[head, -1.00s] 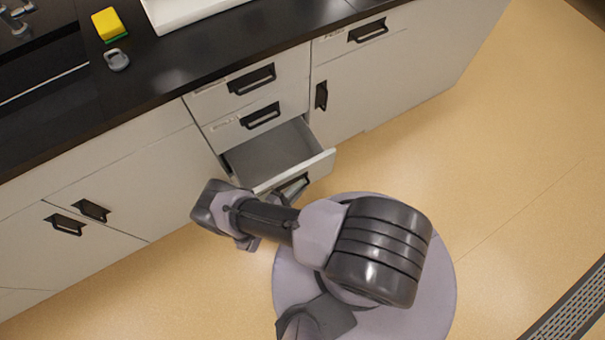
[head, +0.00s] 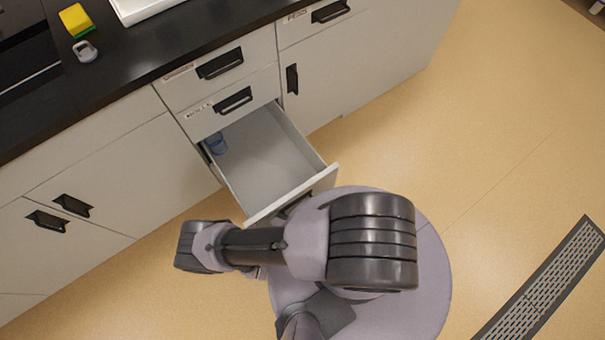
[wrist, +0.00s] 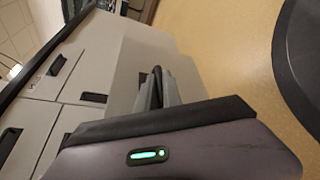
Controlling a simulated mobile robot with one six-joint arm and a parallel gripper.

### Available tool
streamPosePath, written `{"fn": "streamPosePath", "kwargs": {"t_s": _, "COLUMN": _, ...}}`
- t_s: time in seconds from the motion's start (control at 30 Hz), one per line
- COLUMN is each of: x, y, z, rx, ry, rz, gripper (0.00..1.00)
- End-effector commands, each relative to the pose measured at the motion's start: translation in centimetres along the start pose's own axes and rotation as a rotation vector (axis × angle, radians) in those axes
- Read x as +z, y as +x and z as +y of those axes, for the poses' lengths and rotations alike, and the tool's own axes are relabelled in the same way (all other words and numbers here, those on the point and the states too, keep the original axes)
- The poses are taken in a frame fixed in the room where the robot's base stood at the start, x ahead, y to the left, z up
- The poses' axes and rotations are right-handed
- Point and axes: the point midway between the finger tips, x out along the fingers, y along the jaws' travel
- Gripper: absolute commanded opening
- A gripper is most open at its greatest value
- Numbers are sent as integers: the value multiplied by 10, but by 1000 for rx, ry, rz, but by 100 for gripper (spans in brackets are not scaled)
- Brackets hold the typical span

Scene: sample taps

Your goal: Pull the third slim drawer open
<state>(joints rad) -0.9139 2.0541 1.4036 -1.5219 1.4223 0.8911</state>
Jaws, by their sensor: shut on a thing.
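The third slim drawer (head: 262,158) is the lowest of the stack in the head view and stands well open, its pale inside showing. A blue object (head: 216,143) sits at its back left. My gripper shows in the wrist view (wrist: 158,92), shut on the drawer's dark handle (wrist: 153,88). In the head view my arm hides the gripper and most of the handle at the drawer front.
Two shut slim drawers (head: 218,92) sit above the open one. Cupboard doors (head: 110,175) flank the stack. The black worktop (head: 120,62) holds a yellow sponge (head: 75,19) and a small grey object (head: 85,51).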

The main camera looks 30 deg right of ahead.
Motion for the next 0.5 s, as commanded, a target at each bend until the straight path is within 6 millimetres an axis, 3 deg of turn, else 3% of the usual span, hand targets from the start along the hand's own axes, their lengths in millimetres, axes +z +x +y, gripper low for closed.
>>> {"fn": "streamPosePath", "kwargs": {"t_s": 0.33, "x": 1, "y": 0, "z": 0, "rx": 1, "ry": -1, "rz": -1, "gripper": 0}}
{"fn": "streamPosePath", "kwargs": {"t_s": 0.37, "x": 1, "y": 0, "z": 0, "rx": 1, "ry": -1, "rz": -1, "gripper": 16}}
{"fn": "streamPosePath", "kwargs": {"t_s": 0.5, "x": 1, "y": 0, "z": 0, "rx": 1, "ry": -1, "rz": -1, "gripper": 19}}
